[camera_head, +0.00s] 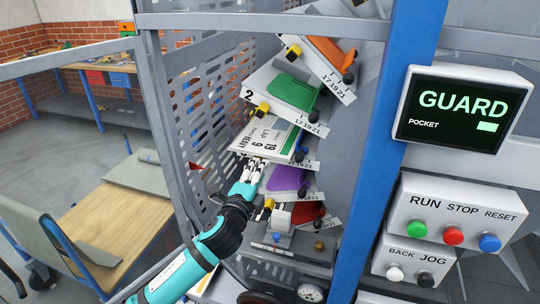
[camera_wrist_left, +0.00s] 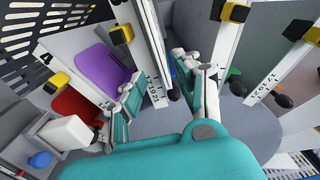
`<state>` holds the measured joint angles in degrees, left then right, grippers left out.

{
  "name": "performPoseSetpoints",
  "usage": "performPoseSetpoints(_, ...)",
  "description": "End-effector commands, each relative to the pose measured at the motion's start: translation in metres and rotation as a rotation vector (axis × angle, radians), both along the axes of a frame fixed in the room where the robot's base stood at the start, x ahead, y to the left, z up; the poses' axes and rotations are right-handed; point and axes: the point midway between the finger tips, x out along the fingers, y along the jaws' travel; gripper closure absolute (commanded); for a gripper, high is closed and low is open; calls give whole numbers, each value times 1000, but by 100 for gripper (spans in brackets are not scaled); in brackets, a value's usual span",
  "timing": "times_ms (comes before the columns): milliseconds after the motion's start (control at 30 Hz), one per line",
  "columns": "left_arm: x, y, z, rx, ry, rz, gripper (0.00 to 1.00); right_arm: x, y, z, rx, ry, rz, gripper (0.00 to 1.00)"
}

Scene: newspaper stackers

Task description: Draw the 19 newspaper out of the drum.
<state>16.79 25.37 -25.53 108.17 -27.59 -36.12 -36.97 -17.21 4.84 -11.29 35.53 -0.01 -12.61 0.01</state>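The white newspaper (camera_head: 266,134) printed "19" and "HEAVY" lies in a middle pocket of the drum (camera_head: 205,105), with a dark green stripe near its right end. My left gripper (camera_head: 253,169) is at its near left edge, its fingers just below the print. In the left wrist view the left gripper (camera_wrist_left: 168,100) has its two fingers spread apart. A pale pocket edge with a number strip (camera_wrist_left: 155,85) stands between and beyond them. I cannot tell whether the fingers touch the newspaper. My right gripper is not in view.
A green newspaper (camera_head: 292,92) sits above and a purple one (camera_head: 287,179) below, in neighbouring pockets with yellow and black knobs. A blue post (camera_head: 385,140) and the GUARD display (camera_head: 462,108) stand to the right.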

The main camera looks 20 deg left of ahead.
Motion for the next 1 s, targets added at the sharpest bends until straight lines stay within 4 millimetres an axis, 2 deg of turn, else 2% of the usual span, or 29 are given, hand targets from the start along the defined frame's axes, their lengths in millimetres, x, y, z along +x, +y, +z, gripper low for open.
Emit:
performPoseSetpoints(333, 52, -2, -2, -3, -1, 2, 67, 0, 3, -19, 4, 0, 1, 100)
performPoseSetpoints(500, 70, -3, 0, -4, 1, 0, 67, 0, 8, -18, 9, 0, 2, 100)
performPoseSetpoints(700, 79, -3, 0, -4, 2, 1, 67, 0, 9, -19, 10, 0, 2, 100)
performPoseSetpoints(1000, 80, -3, 0, -4, 1, 1, 68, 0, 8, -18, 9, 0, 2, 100)
